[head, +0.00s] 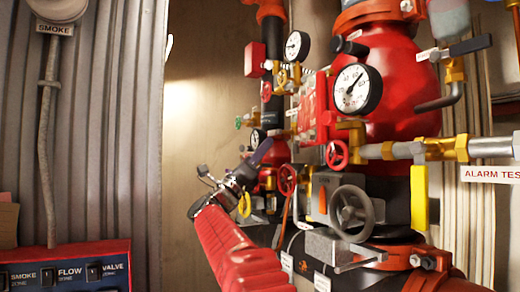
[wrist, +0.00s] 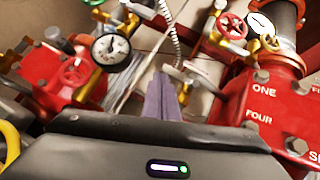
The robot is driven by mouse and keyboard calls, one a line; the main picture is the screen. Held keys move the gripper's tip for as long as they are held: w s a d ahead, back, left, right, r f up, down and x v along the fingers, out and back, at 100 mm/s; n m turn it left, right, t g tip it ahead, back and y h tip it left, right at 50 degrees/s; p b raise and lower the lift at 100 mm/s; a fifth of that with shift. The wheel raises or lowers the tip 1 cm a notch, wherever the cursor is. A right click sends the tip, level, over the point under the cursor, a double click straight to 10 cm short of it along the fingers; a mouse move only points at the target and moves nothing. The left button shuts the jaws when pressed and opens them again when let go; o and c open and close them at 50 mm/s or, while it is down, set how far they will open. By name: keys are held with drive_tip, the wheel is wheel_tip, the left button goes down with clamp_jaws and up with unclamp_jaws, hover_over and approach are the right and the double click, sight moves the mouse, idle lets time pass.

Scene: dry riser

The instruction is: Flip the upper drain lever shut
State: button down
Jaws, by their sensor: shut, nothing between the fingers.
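My gripper (head: 264,148) has slim purple-grey fingers and is shut and empty, pointing up and right beside the red riser pipework. In the wrist view the shut fingers (wrist: 168,98) point into the gap between two red valve bodies. I cannot tell for certain which handle is the upper drain lever. A brass valve cluster (head: 288,76) sits above the gripper under a small gauge. A yellow lever (head: 419,197) hangs down at the right, apart from the gripper. Another yellow handle (head: 244,205) shows beside my wrist, partly hidden.
A large gauge (head: 357,90) and a grey handwheel (head: 351,212) stand right of my arm. A red handwheel (head: 287,180) is close to the gripper. A black-handled lever (head: 470,46) is at upper right. The plain wall (head: 205,110) left of the gripper is clear.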

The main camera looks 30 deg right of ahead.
drive_tip(key=v, duration=1.2)
drive_tip(key=shift+n+t, duration=0.3)
drive_tip(key=shift+t, duration=0.2)
